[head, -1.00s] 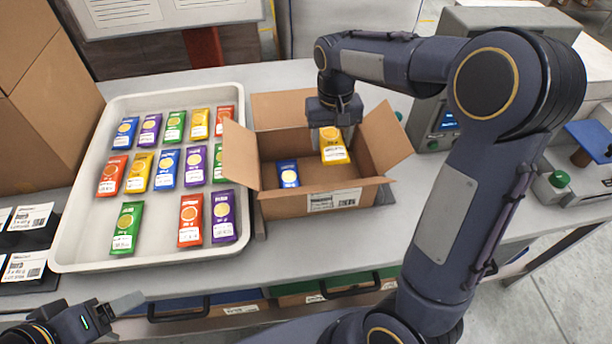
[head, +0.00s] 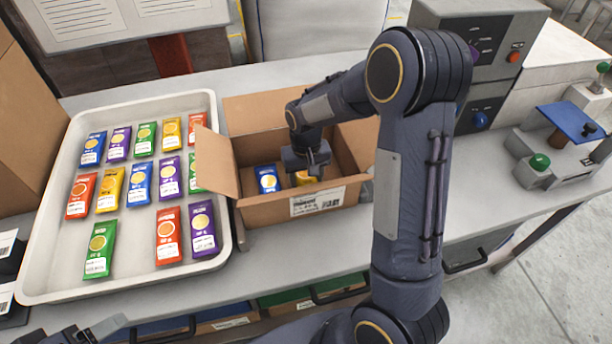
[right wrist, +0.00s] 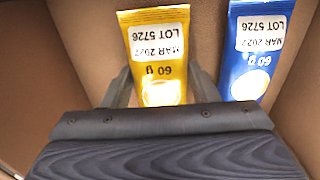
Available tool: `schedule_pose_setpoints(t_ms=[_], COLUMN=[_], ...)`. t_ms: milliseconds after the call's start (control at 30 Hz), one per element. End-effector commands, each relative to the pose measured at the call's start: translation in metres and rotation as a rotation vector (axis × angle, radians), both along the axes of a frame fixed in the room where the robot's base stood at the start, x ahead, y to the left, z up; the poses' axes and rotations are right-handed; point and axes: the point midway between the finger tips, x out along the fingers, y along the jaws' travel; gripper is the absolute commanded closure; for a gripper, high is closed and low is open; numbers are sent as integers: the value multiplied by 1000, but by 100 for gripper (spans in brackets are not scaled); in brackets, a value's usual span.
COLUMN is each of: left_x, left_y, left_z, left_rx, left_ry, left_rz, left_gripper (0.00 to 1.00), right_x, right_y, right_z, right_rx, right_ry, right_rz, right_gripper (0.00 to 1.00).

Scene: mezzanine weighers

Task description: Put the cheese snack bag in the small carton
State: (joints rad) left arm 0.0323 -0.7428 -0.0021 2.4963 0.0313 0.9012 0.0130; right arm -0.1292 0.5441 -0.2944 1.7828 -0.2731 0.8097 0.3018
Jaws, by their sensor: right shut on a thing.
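The small carton (head: 262,212) stands open on the bench with its flaps spread. My right gripper (head: 306,174) reaches down into it and is shut on a yellow snack bag (head: 303,180), mostly hidden by the gripper in the head view. In the right wrist view the yellow bag (right wrist: 160,60) sits between the fingers, label upside down, inside the carton. A blue bag (head: 268,179) is in the carton next to it and also shows in the right wrist view (right wrist: 255,50). My left gripper (head: 95,330) shows only partly at the bottom left edge; its jaws are unclear.
A white tray (head: 45,275) left of the carton holds several snack bags in red, yellow, green, blue and purple. A larger cardboard box (head: 30,140) stands at the far left. A grey weigher (head: 485,105) stands to the right. Bench space before the carton is clear.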

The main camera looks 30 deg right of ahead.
Motion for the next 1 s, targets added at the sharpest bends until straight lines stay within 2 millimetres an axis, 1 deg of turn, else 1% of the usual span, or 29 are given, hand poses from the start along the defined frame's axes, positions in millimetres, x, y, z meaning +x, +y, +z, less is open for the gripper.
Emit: schedule_pose_setpoints(t_ms=[233, 367, 400, 533, 567, 833, 900, 967, 1000], left_x=[0, 0, 0, 0, 0, 0, 0, 0, 0], left_y=[0, 0, 0, 0, 0, 0, 0, 0, 0], left_z=[0, -4, -3, -3, -3, -1, 3, 0, 0], left_rx=[0, 0, 0, 0, 0, 0, 0, 0, 0], left_ry=[0, 0, 0, 0, 0, 0, 0, 0, 0], left_rz=[0, 0, 0, 0, 0, 0, 0, 0, 0], left_gripper=[24, 24, 24, 24, 24, 24, 24, 24, 24], right_x=[0, 0, 0, 0, 0, 0, 0, 1, 1], right_y=[0, 0, 0, 0, 0, 0, 0, 0, 0], right_z=[-1, -6, -5, -4, -4, -3, 2, 6, 12], right_rx=[0, 0, 0, 0, 0, 0, 0, 0, 0], right_ry=[-1, -1, -1, -1, -1, -1, -2, -4, -5], right_rz=[0, 0, 0, 0, 0, 0, 0, 0, 1], right_gripper=[69, 69, 44, 27, 24, 24, 24, 24, 24])
